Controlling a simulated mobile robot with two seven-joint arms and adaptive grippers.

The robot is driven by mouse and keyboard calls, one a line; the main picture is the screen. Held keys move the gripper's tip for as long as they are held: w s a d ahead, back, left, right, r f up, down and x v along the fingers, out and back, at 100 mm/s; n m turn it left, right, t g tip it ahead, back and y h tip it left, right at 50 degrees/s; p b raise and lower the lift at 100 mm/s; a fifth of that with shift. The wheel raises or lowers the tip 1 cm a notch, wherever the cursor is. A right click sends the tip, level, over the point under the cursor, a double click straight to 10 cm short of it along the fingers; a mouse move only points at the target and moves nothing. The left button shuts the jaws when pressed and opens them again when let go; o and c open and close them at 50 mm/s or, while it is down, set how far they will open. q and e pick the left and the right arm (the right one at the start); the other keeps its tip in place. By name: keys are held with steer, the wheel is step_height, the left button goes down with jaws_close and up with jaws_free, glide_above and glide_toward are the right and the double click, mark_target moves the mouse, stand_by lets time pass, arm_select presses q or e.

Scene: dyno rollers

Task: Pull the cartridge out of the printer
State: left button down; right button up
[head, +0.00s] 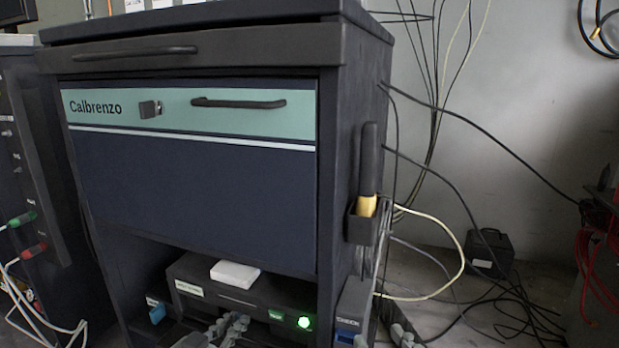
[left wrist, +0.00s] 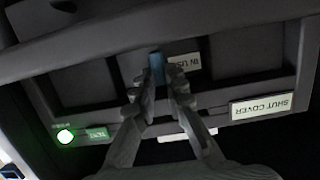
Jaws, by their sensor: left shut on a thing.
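The printer (head: 262,296) is a dark box on the low shelf of the cabinet, with a lit green lamp (head: 304,322) and a pale label (head: 189,289) on its front. In the left wrist view it appears upside down, with labels reading "SHUT COVER" (left wrist: 262,107) and "IN USE" (left wrist: 184,64). My left gripper (head: 234,322) is at the printer's front, shut on the blue cartridge (left wrist: 157,68), which sits beside the "IN USE" label. My fingers hide the cartridge in the head view. My right gripper (head: 403,334) is low, right of the cabinet; its jaw opening is unclear.
Another blue item (head: 157,314) is left of the printer. A white block (head: 235,273) lies on the printer. A grey box with a blue patch (head: 352,309) stands by the cabinet's right side. Loose cables (head: 470,300) cover the floor at right. The cabinet panel (head: 190,195) overhangs the shelf.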

arm_select(q)
steer(key=shift+r, duration=0.1)
steer(key=shift+s+a, duration=0.1)
steer(key=shift+s, duration=0.05)
steer(key=shift+f+p+v, duration=0.15)
steer(key=shift+p+v, duration=0.35)
steer(key=shift+v, duration=0.35)
steer(key=shift+f+p+v, duration=0.15)
steer(key=shift+p+v, duration=0.35)
steer(key=shift+v, duration=0.3)
steer(key=shift+f+p+v, duration=0.2)
steer(key=shift+p+v, duration=0.3)
steer(key=shift+v, duration=0.35)
steer(key=shift+s, duration=0.1)
